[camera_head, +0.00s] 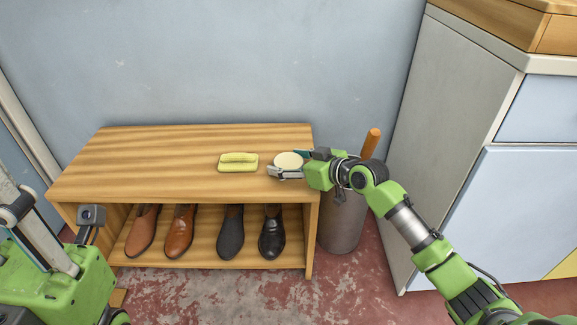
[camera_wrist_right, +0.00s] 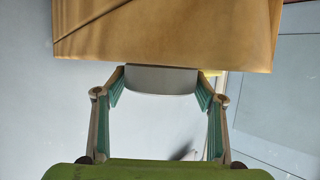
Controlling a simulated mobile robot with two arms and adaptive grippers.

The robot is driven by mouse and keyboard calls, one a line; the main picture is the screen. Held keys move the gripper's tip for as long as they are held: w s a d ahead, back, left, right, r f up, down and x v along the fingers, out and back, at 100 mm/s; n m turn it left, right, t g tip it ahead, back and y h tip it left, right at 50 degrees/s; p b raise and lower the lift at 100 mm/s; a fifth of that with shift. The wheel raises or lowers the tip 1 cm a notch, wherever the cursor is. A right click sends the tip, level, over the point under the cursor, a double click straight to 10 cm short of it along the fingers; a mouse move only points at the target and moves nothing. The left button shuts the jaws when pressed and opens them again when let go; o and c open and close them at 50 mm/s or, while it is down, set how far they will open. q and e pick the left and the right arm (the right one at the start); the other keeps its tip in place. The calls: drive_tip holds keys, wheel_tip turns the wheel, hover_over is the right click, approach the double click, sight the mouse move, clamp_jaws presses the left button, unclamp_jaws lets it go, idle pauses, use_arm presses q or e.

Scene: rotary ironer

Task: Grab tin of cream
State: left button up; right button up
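The tin of cream (camera_head: 288,160) is a round, flat tin with a pale cream top, at the right end of the wooden bench top. My right gripper (camera_head: 291,163) reaches in from the right with its fingers on either side of the tin. In the right wrist view the tin's grey side (camera_wrist_right: 160,80) fills most of the gap between the fingertips. The fingers look very close to it, but I cannot tell whether they press on it. My left gripper is not clearly in view; only green and grey parts of my left arm show at lower left.
A yellow brush or sponge (camera_head: 238,162) lies left of the tin on the bench (camera_head: 150,165). Several shoes (camera_head: 180,231) stand on the shelf below. A grey bin (camera_head: 342,225) with an orange handle (camera_head: 371,143) stands right of the bench, before a cabinet (camera_head: 455,120).

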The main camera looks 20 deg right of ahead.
drive_tip(key=c, duration=0.7)
